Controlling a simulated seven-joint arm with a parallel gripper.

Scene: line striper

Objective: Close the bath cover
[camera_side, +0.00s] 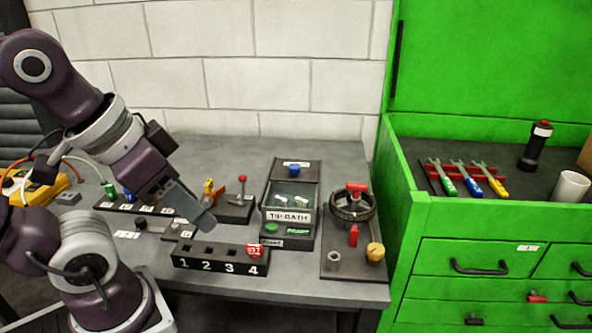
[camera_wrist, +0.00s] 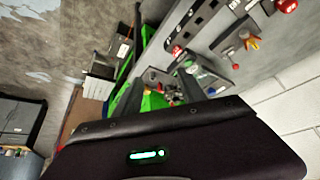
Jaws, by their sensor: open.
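The tip bath (camera_side: 288,216) is a dark box with a white "TIP BATH" label, standing on the grey bench in the side view. Its cover (camera_side: 307,171), a dark panel with a blue knob (camera_side: 293,169), is at the back of the box. The bath's opening in front of the cover is exposed, with small pale items inside. My gripper (camera_side: 203,220) is left of the bath, above the bench and behind the numbered block. In the wrist view my gripper (camera_wrist: 160,88) shows two spread fingers with nothing clearly between them. I cannot make out the cover clearly there.
A black block numbered 1 to 4 (camera_side: 215,264) holds a red piece at its right end. A red-knobbed lever (camera_side: 242,190) stands left of the bath. A tray with a ring and red handle (camera_side: 354,200) is right of it. A green cabinet (camera_side: 470,225) bounds the right.

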